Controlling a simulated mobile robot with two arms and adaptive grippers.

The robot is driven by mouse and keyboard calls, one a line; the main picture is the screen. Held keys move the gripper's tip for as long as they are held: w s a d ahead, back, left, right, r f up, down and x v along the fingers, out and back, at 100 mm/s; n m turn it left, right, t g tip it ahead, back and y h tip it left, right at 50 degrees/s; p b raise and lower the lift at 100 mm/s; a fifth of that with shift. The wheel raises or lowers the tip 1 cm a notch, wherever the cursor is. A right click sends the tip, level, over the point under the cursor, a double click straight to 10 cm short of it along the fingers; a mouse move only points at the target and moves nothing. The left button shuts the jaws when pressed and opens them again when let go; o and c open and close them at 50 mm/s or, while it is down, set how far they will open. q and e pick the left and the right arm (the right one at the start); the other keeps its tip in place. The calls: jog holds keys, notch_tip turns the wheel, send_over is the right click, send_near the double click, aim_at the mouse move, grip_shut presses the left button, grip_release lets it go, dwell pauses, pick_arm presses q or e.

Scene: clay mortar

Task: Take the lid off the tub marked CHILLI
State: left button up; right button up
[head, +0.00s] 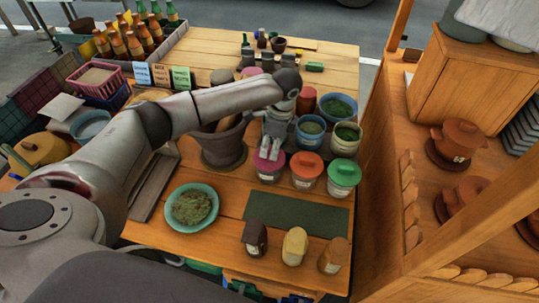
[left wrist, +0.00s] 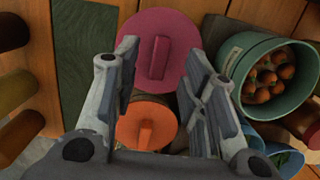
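Three lidded tubs stand in a row in the head view: one with a pink lid (head: 265,168), one with an orange lid (head: 306,166) and one with a green lid (head: 345,173). Their labels are too small to read, so I cannot tell which says CHILLI. My left gripper (head: 271,151) points down over the pink-lidded tub. In the left wrist view its fingers are apart, with the pink lid's (left wrist: 178,28) raised handle (left wrist: 160,57) between the fingertips; I cannot tell whether they touch it. The orange lid (left wrist: 147,118) shows nearer the palm. My right gripper is out of view.
Open tubs (head: 345,139) of green stuff stand behind the lidded ones. A dark green mat (head: 297,212), a plate of herbs (head: 192,207) and three small jars (head: 294,246) are in front. A wooden shelf (head: 440,215) borders the right.

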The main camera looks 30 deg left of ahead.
aim_at(267, 165)
pick_arm(q)
jog(key=shift+a+f, duration=0.25)
jog(key=shift+f, duration=1.05)
grip_shut()
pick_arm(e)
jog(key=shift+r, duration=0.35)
pick_arm(q)
jog(key=shift+s+r, duration=0.1)
